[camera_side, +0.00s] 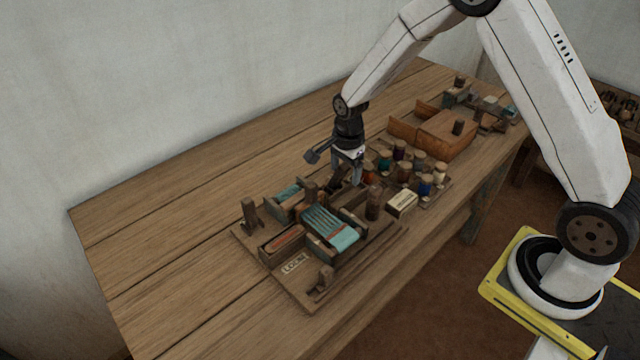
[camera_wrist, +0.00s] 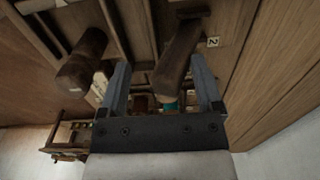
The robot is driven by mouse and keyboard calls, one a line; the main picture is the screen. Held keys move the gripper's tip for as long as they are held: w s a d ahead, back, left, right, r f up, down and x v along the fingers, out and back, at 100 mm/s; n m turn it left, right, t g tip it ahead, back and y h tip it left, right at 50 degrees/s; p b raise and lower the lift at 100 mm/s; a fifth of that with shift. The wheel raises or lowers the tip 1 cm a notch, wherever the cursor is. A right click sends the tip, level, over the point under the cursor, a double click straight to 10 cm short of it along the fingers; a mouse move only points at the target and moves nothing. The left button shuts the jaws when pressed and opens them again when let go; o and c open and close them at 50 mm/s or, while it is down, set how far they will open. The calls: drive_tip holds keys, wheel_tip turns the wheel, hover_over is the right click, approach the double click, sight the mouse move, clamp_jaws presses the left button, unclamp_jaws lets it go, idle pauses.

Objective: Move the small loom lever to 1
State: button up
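The loom board (camera_side: 282,285) lies on the table with a small loom frame holding turquoise cloth (camera_side: 338,236). My gripper (camera_side: 348,180) points down at the board's far right end. In the wrist view my gripper (camera_wrist: 159,64) is open, with its two fingers apart. A wooden lever (camera_wrist: 181,48) shows between them, nearer the right finger, beside a small plate marked 2 (camera_wrist: 213,42). I cannot tell whether a finger touches it. A second thick wooden peg (camera_wrist: 82,58) stands left of the left finger. No mark 1 can be read.
Several thread spools (camera_side: 404,172) and a pale labelled block (camera_side: 401,203) stand close right of my gripper. A wooden box (camera_side: 447,135) is farther back. The table's left part is clear.

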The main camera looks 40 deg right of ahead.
drive_tip(key=shift+f, duration=0.3)
drive_tip(key=shift+o, duration=0.8)
drive_tip(key=shift+w+r, duration=0.1)
drive_tip(key=shift+w+r, duration=0.15)
drive_tip(key=shift+r, duration=3.2)
